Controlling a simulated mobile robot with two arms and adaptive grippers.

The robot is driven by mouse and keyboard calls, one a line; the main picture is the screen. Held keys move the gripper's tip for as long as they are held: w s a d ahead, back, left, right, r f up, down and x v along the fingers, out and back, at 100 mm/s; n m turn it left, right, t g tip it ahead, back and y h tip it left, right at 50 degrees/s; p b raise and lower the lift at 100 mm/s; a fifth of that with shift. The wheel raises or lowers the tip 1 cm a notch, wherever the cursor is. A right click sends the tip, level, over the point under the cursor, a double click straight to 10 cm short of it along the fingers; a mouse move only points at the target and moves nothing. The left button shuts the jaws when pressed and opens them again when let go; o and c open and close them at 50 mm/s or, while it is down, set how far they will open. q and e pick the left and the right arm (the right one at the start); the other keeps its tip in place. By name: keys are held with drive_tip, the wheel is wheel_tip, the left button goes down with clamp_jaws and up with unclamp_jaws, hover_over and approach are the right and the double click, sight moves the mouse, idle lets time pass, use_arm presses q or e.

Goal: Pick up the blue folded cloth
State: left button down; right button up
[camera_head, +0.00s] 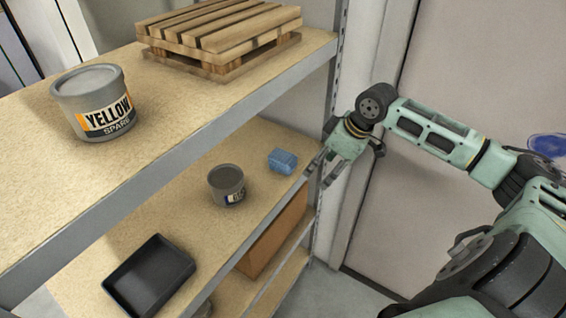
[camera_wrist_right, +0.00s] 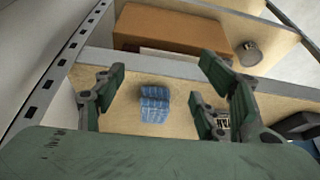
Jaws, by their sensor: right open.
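The blue folded cloth (camera_head: 282,161) lies on the middle shelf (camera_head: 180,222), near its right end. It also shows in the right wrist view (camera_wrist_right: 154,103), between my open fingers but farther off, on the shelf board. My right gripper (camera_head: 318,168) is at the shelf's right edge, by the post, to the right of the cloth. In the right wrist view its fingers (camera_wrist_right: 158,98) are spread apart with nothing between them at the tips. The cloth is not touched. My left gripper is not in view.
A grey can (camera_head: 227,185) stands left of the cloth. A black tray (camera_head: 150,276) lies at the shelf's front left. The upper shelf holds a can labelled YELLOW (camera_head: 93,103) and a wooden pallet (camera_head: 218,38). A brown box (camera_head: 272,236) is below. The shelf post (camera_head: 336,85) stands beside my gripper.

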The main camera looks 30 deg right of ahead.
sight(282, 155)
drive_tip(key=w+a, duration=0.1)
drive_tip(key=w, duration=0.1)
drive_tip(key=w+a+p, duration=0.1)
drive_tip(key=w, duration=0.1)
drive_tip(key=w+a+p, duration=0.1)
drive_tip(key=w, duration=0.2)
drive_tip(key=shift+w+a+r, duration=0.1)
drive_tip(key=shift+a+r, duration=0.1)
drive_tip(key=shift+a, duration=0.15)
drive_tip(key=shift+w+a+p, duration=0.35)
drive_tip(key=shift+w+a, duration=0.05)
drive_tip(key=shift+w, duration=0.35)
drive_tip(key=shift+w+a+r+p, duration=0.1)
drive_tip(key=shift+w+a+p, duration=0.1)
drive_tip(key=shift+w+a, duration=0.3)
drive_tip(key=shift+w+a+p, duration=0.15)
drive_tip(key=shift+w+p, duration=0.05)
drive_tip(key=shift+w, duration=0.5)
drive_tip(key=x, duration=0.2)
drive_tip(key=shift+s+f, duration=0.15)
drive_tip(key=shift+f, duration=0.3)
drive_tip(key=shift+w+f, duration=0.2)
drive_tip(key=shift+f, duration=0.1)
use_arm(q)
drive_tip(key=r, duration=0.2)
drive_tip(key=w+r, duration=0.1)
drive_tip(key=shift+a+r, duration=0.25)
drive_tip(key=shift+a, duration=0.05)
use_arm(e)
drive_tip(key=shift+c, duration=0.4)
